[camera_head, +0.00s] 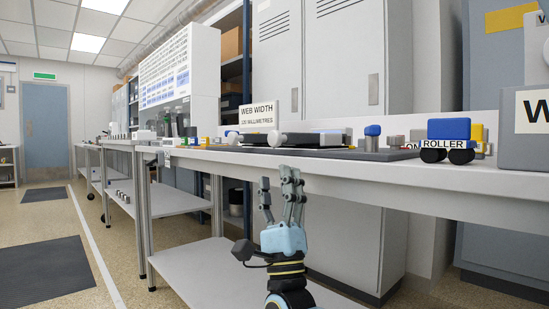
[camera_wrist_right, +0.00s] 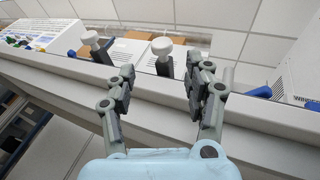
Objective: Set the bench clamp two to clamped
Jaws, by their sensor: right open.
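Two white-headed knobs on dark stems, which look like bench clamp handles, stand at the bench edge. In the head view one knob (camera_head: 277,139) is just above my right gripper and the other (camera_head: 231,138) is further left. The right wrist view shows a knob (camera_wrist_right: 162,46) beyond the fingers and another (camera_wrist_right: 89,37) to its left. I cannot tell which is clamp two, or its setting. My right gripper (camera_head: 279,190) is open and empty, pointing up in front of the bench edge. Its parted fingers also show in the wrist view (camera_wrist_right: 160,75). My left gripper is out of view.
The white bench (camera_head: 400,177) runs along the right, with a dark flat plate (camera_head: 310,139) on it. A WEB WIDTH sign (camera_head: 257,106) stands behind. A blue ROLLER block (camera_head: 448,130) is at right. A lower shelf (camera_head: 215,272) lies beneath. The floor at left is open.

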